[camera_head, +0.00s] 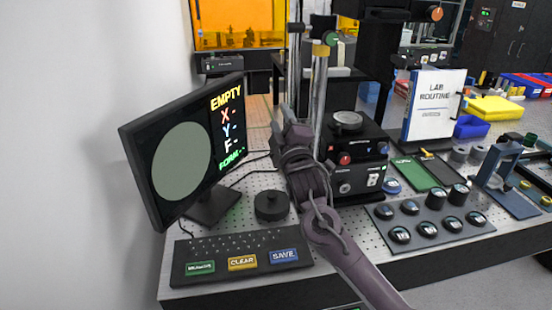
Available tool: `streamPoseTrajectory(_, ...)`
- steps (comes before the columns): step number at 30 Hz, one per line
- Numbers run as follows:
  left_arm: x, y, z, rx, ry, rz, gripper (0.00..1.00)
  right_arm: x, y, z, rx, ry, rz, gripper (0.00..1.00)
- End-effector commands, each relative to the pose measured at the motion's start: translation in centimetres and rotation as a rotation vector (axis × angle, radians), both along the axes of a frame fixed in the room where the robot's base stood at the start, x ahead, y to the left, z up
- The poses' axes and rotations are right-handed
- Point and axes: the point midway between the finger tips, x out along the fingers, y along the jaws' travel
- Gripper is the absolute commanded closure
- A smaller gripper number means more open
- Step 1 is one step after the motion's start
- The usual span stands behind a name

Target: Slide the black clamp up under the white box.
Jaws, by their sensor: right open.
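My right gripper (281,118) is open, in front of the lower part of the bright metal posts (319,90); its arm comes in from the lower right. The gripper and wrist hide part of what stands behind them, and I cannot tell whether the fingers touch a post. A black clamp (322,24) with a green knob sits high on the posts, well above the gripper. A small pale box-like part (347,51) shows just right of the knob, partly hidden; I cannot tell if it is the white box. My left gripper is not in view.
A monitor (180,165) reading EMPTY stands left, with a keyboard (240,256) and a round black knob (271,205) in front. A black instrument (358,160) stands right of my wrist. A tray of round parts (425,230) and a LAB ROUTINE sign (433,103) are farther right.

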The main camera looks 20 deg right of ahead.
Motion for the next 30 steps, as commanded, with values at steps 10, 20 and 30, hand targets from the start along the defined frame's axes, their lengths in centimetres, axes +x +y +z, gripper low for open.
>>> streamPoseTrajectory(10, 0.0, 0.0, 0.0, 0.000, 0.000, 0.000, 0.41, -1.7, 1.8, -6.0, 0.176, 0.189, 0.058, 0.58)
streamPoseTrajectory(20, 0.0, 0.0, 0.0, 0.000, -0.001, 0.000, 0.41, -2.6, 2.5, -8.2, 0.243, 0.261, 0.071, 0.58)
streamPoseTrajectory(30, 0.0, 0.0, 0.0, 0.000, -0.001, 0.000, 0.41, -2.7, 2.5, -8.2, 0.244, 0.262, 0.072, 0.58)
